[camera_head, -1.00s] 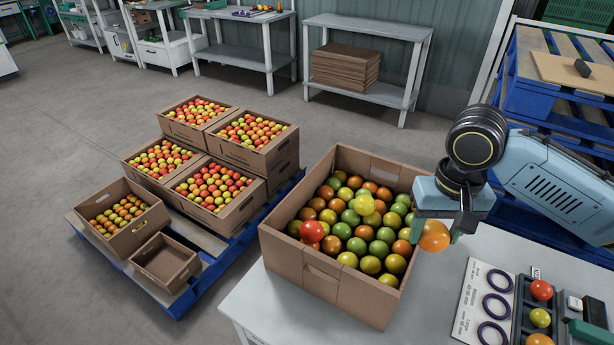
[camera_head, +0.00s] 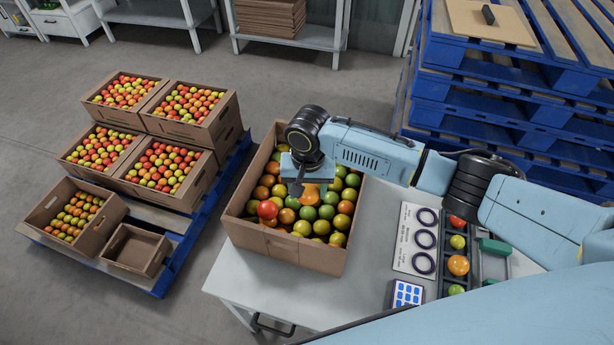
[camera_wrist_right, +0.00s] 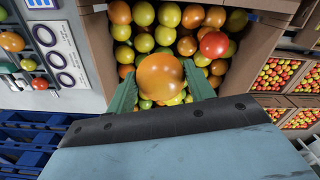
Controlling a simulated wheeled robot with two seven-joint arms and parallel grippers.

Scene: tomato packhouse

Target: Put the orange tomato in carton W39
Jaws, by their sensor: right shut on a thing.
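My right gripper (camera_head: 307,186) is shut on an orange tomato (camera_head: 311,194). It holds the tomato over a large open cardboard carton (camera_head: 282,257) on the white table. In the right wrist view the tomato (camera_wrist_right: 160,76) sits between the two green fingers (camera_wrist_right: 161,88), with the carton's tomatoes behind it. The carton holds many green, yellow and orange tomatoes and a red one (camera_head: 267,209). Whether the held tomato touches those below is unclear. I cannot read any W39 label on it. My left gripper is not in view.
On the table (camera_head: 290,297), right of the carton, lie a card with purple rings (camera_head: 409,240) and a dark tray with several tomatoes (camera_head: 456,220). Filled cartons and a small empty one (camera_head: 131,262) stand on a blue pallet at left. Blue pallets (camera_head: 500,105) are stacked behind.

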